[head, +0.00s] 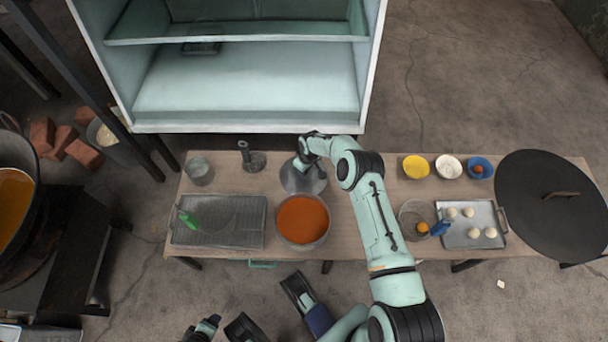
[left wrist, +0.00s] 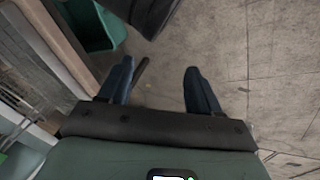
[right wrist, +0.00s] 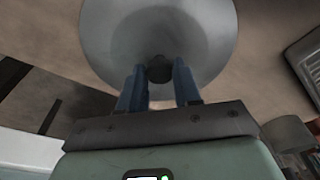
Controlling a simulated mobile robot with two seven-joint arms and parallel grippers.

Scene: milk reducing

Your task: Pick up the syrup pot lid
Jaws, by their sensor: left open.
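The syrup pot lid (head: 303,181) is a round grey metal disc with a small dark knob, just behind the syrup pot (head: 303,219), which is open and full of orange-red syrup. My right gripper (head: 308,158) is over the lid. In the right wrist view its fingers (right wrist: 158,75) stand on both sides of the knob and appear shut on it; the lid (right wrist: 205,40) fills the upper middle. I cannot tell whether the lid still touches the table. My left gripper (left wrist: 158,78) is open and empty, away from the lid, over the floor beside the table.
The wooden table (head: 350,228) also holds a wire rack tray (head: 218,238), a metal cup (head: 199,170), small bowls (head: 448,167), a tray of pale balls (head: 472,236) and a large dark lid (head: 552,204). An open cabinet (head: 245,115) stands behind the table.

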